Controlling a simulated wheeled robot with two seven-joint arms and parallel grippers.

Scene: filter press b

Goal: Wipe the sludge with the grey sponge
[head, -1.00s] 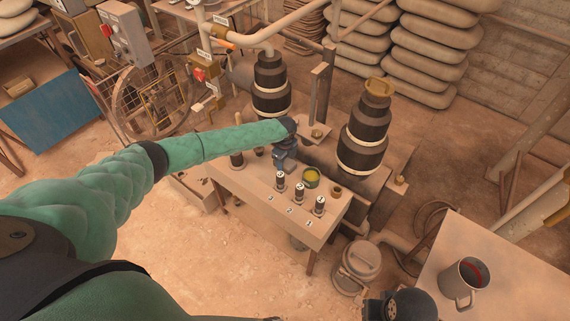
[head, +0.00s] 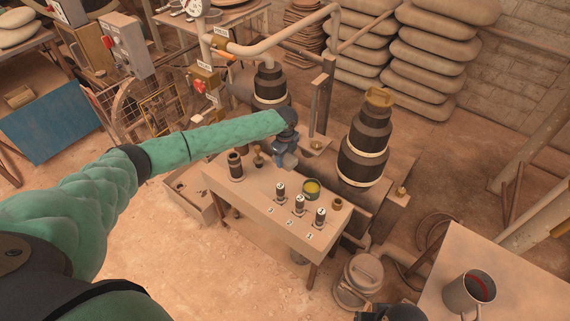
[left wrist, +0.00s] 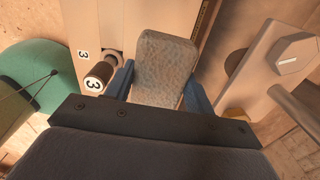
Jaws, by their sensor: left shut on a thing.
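My left gripper (head: 286,160) is over the back part of the small bench (head: 240,190). In the left wrist view, its blue fingers (left wrist: 160,85) are shut on the grey sponge (left wrist: 164,60), one on each side of it. The sponge is a pale grey, speckled block that sticks out beyond the fingers. I cannot make out the sponge in the head view. I cannot pick out the sludge in either view. My right gripper is not in view; only a dark part of my right arm may show at the bottom edge.
Several numbered cylinders (head: 300,203) stand along the bench front, with a yellow-topped can (head: 312,190) behind them. A dark cylinder (head: 236,166) stands at the bench's left. Tall dark stacked columns (head: 363,140) rise behind. A metal mug (head: 468,291) stands on a table at lower right.

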